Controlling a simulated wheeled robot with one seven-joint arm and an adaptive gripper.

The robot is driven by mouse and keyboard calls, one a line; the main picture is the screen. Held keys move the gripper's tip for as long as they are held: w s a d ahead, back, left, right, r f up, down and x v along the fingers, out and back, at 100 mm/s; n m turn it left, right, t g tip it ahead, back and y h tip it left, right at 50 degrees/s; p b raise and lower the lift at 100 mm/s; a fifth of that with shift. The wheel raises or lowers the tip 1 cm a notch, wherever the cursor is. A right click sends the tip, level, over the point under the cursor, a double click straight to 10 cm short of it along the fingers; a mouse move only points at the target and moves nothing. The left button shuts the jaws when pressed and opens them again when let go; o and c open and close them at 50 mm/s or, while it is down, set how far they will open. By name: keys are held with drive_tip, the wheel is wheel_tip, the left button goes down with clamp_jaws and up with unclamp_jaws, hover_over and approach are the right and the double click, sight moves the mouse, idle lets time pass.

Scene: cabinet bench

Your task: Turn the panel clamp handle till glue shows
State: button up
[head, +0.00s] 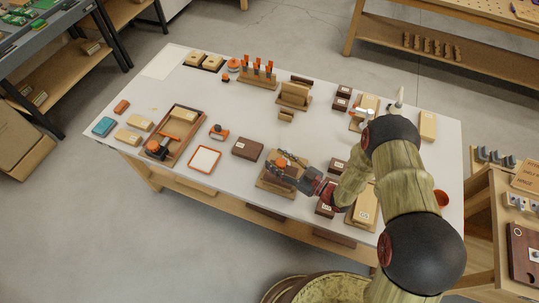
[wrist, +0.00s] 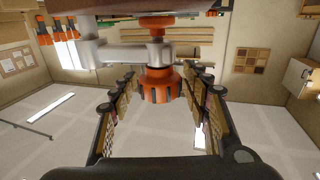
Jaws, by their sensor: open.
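The panel clamp handle (wrist: 160,86) is an orange ribbed knob in the middle of the wrist view. It sits on a grey metal clamp bar (wrist: 105,55) against a wooden panel. My gripper (wrist: 158,92) is open, with one finger on each side of the knob and a visible gap at both sides. In the head view my gripper (head: 292,175) is at the clamp's wooden base (head: 272,187) near the front edge of the table, and only a bit of orange (head: 282,162) shows beside it. I see no glue at the panel joint.
The white table (head: 215,135) carries several things. A brown box (head: 247,149) and an orange-rimmed tray (head: 204,160) lie left of the clamp. Labelled blocks (head: 365,207) lie to its right, close to my arm. Orange clamps (head: 258,69) stand at the back.

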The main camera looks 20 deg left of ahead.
drive_tip(key=shift+x, duration=1.7)
drive_tip(key=shift+c, duration=0.5)
drive_tip(key=c, duration=1.1)
clamp_jaws()
